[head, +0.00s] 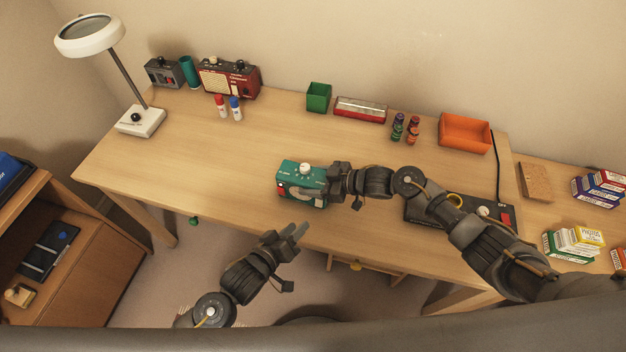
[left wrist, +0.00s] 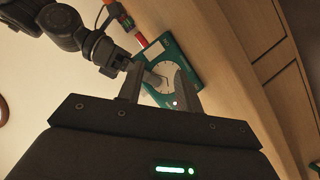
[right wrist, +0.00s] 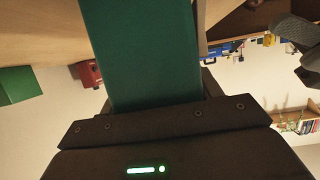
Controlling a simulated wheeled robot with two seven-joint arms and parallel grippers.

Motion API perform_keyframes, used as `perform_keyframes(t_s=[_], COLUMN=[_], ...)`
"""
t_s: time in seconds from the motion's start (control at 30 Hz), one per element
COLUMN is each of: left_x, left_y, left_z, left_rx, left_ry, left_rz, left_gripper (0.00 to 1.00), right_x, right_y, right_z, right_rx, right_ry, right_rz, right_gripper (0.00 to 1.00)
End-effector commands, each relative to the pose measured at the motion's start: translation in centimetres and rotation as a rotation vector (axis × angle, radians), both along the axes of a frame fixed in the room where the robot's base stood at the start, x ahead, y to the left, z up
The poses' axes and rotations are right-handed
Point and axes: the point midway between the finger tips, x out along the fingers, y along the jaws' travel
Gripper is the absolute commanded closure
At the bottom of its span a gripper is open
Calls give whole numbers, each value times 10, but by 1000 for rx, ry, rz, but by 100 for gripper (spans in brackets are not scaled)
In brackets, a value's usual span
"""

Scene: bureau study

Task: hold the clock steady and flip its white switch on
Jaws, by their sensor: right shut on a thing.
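The clock is a teal box (head: 290,172) near the front edge of the desk, with a white knob on top. The left wrist view shows its teal front (left wrist: 184,58) with a round cream dial and a small pale switch (left wrist: 175,103) near its lower edge. My right gripper (head: 328,180) is shut on the clock from its right side; the teal body (right wrist: 145,50) fills the space between its fingers in the right wrist view. My left gripper (head: 298,230) is open and empty, in front of the desk edge, apart from the clock. Its fingers (left wrist: 158,88) point towards the dial.
A dark panel (head: 425,210) with a red switch lies under my right arm. A lamp (head: 140,122), red radio (head: 230,80), green box (head: 318,97), red-and-silver case (head: 360,109) and orange tray (head: 465,133) stand further back. The desk left of the clock is clear.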

Motion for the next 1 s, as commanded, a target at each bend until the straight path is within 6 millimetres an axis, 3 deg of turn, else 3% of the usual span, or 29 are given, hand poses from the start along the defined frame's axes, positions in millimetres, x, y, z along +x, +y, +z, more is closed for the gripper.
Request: perform_keyframes(t_s=[0.03,0.13,0.27,0.4,0.53,0.63,0.73,1.0], left_x=[1,12,52,87,78,63,47,13], left_y=[0,0,1,-28,-60,-69,-64,-16], left_z=[1,9,44,110,140,144,136,91], left_rx=[0,0,2,57,236,410,602,1041], left_ry=[-2,-25,-120,-279,-395,-470,-534,-624], left_rz=[0,0,-2,-180,-452,-642,-816,-1167], left_gripper=[72,85,100,100,100,100,100,100], right_x=[0,0,0,0,0,0,0,0], right_y=[0,0,0,0,0,0,0,0], right_z=[0,0,0,0,0,0,0,0], right_rx=[0,0,0,0,0,0,0,0], right_ry=[0,0,0,0,0,0,0,0], right_rz=[0,0,0,0,0,0,0,0], right_gripper=[71,71,71,71,71,71,71,71])
